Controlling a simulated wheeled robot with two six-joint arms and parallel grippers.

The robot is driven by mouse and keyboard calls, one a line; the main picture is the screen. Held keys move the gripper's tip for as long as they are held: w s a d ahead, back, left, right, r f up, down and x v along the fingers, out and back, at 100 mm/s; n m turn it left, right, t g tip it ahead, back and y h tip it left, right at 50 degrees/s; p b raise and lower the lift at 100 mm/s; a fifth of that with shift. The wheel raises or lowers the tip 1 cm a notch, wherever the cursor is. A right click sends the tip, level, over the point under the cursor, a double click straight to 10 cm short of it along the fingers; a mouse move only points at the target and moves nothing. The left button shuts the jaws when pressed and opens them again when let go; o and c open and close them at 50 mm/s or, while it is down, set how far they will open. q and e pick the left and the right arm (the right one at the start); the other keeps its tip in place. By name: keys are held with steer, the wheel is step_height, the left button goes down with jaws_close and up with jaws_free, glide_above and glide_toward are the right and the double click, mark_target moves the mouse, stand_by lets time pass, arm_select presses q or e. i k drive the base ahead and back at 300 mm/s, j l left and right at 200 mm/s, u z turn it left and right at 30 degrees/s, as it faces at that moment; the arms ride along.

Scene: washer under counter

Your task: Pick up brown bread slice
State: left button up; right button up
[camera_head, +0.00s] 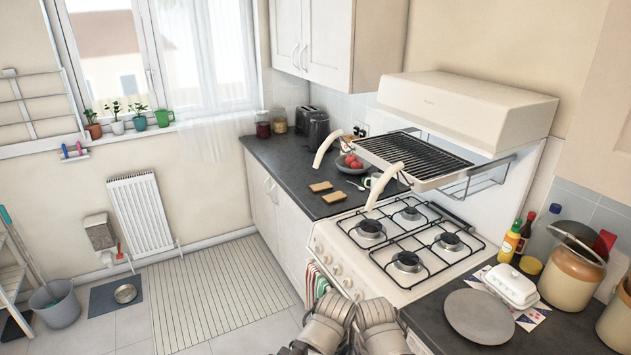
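Two brown bread slices lie flat and apart on the dark worktop left of the cooker. One slice (320,186) is a little farther back and left; the other slice (334,197) is nearer the cooker. Both look a similar light brown, and I cannot tell which one the task names. Parts of my arms show at the bottom middle, far below the slices and not touching them. No gripper fingertips can be made out.
The white cooker (401,245) stands right of the slices, with a grill rack (415,157) above. Two white curved bars show near the rack. A bowl of red fruit (351,163) and a black toaster (313,128) stand behind. The floor at left has free room.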

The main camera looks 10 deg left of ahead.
mark_target(318, 187)
steer(key=i+j, duration=0.6)
steer(key=j, duration=0.2)
steer(key=i+j+z, duration=0.1)
steer(key=i+j, duration=0.5)
steer(key=j, duration=0.25)
steer(key=i+j, duration=0.3)
steer(key=j, duration=0.15)
steer(key=i+j+z, duration=0.1)
steer(key=i+j, duration=0.5)
steer(key=j, duration=0.25)
